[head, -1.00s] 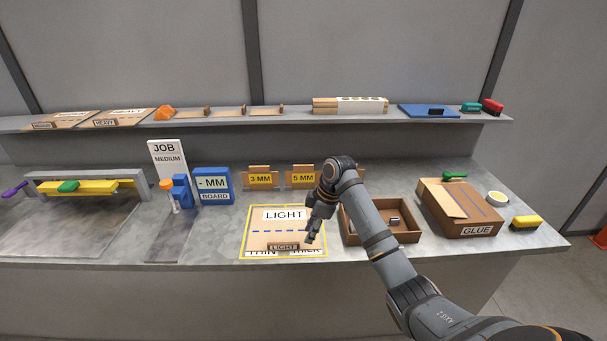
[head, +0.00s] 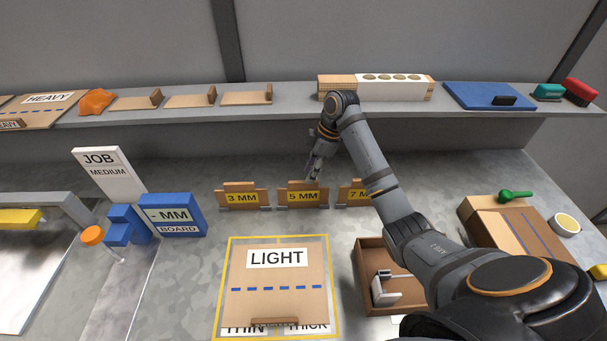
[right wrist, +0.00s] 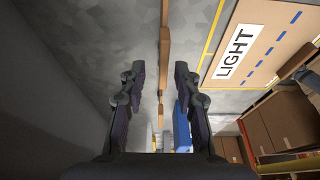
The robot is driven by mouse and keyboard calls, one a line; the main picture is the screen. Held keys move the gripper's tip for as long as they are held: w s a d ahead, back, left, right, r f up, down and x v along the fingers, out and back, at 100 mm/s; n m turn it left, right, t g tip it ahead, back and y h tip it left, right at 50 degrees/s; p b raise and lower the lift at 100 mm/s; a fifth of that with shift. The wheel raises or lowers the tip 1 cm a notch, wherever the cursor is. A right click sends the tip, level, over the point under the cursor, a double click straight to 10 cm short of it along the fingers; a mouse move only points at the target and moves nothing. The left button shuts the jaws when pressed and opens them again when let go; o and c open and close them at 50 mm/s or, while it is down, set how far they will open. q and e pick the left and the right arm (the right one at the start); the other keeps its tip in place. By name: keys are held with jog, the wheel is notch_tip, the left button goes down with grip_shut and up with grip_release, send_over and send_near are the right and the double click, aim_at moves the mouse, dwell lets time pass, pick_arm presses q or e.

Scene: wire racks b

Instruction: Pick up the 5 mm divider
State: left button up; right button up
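The 5 mm divider (head: 302,196) is a brown upright card with a yellow "5 MM" label, standing in the row at the back of the bench. My right gripper (head: 312,178) is right at its top edge in the head view. In the right wrist view my right gripper (right wrist: 160,72) is open, its two fingers apart. A thin brown card edge (right wrist: 165,45) runs edge-on through the gap between them; I see no finger closed on it. My left gripper is out of view.
The 3 mm divider (head: 243,198) stands to the left and the 7 mm divider (head: 355,195) to the right, partly behind my arm. The shelf (head: 280,113) is above and behind. A LIGHT board (head: 277,275) lies in front; a brown tray (head: 375,250) is at right.

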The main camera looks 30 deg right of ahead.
aim_at(303, 189)
jog(key=shift+s+a+r, duration=0.1)
jog(key=shift+a+r, duration=0.05)
jog(key=shift+r, duration=0.1)
jog(key=x, duration=0.3)
jog(key=p+x, duration=0.1)
jog(key=shift+s+a+f, duration=0.2)
jog(key=shift+s+f, duration=0.05)
jog(key=shift+f, duration=0.1)
jog(key=shift+w+a+f+p, duration=0.15)
jog(key=shift+a+f+p, duration=0.2)
jog(key=shift+f+p, duration=0.25)
jog(key=x, duration=0.3)
jog(key=shift+w+f+p, duration=0.25)
jog(key=shift+f+p, duration=0.05)
jog(key=shift+f, duration=0.2)
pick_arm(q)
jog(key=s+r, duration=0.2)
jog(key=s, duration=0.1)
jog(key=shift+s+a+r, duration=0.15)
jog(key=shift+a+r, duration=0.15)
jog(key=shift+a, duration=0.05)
pick_arm(e)
grip_shut()
